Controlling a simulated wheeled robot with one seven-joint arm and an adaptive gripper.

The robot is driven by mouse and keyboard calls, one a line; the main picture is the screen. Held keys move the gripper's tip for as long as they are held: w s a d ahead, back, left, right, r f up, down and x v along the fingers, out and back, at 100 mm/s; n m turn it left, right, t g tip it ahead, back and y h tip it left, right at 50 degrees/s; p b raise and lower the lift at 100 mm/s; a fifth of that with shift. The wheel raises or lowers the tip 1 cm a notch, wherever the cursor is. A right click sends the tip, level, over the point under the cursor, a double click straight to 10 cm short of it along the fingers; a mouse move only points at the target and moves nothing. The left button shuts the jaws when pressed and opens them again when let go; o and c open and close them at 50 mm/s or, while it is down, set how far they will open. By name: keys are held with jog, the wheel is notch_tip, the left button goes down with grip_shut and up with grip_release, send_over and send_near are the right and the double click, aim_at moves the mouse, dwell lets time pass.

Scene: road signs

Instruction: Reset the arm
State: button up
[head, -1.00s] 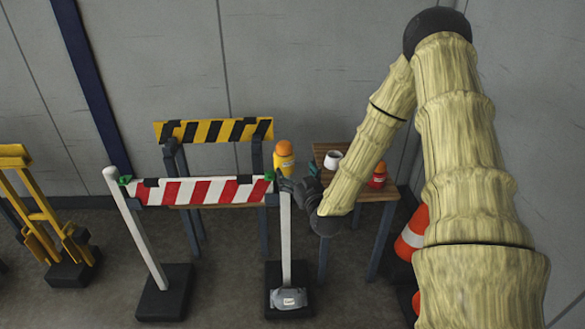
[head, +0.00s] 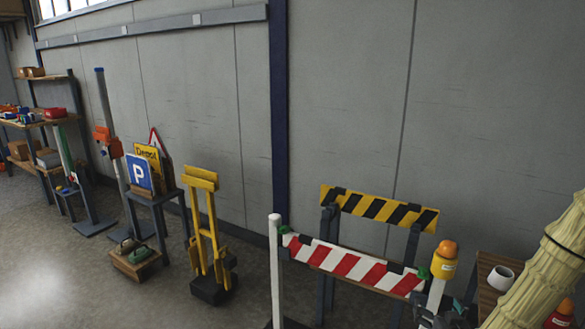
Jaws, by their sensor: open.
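My arm, in a pale yellow ribbed sleeve, comes in at the right edge of the head view. My gripper (head: 445,317) is a dark shape at the bottom edge, partly cut off. It is beside the right post of the red and white striped barrier board (head: 350,266), near the green clip at the board's right end. The gripper is open; I cannot tell whether it touches the post. The board spans two white posts, the left one (head: 275,268) standing upright.
A yellow and black striped barrier (head: 378,210) stands behind.

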jog(key=s+a+f+n+g+y, duration=0.1)
jog(key=s+a+f+g+y, duration=0.2)
jog(key=s+a+f+g, duration=0.85)
jog(key=s+a+f, duration=0.2)
jog(key=s, duration=0.6)
jog(key=s+a+f+g, duration=0.2)
jog(key=s+f, duration=0.4)
jog(key=s, duration=0.4)
jog(key=s+a+f+g+p, duration=0.1)
jog(key=s+a+f, duration=0.3)
jog(key=s, duration=0.5)
jog(key=shift+s+a+f+n+g+h, duration=0.2)
jog(key=shift+f+n+g+h, duration=0.05)
jog(key=shift+n+g+h, duration=0.1)
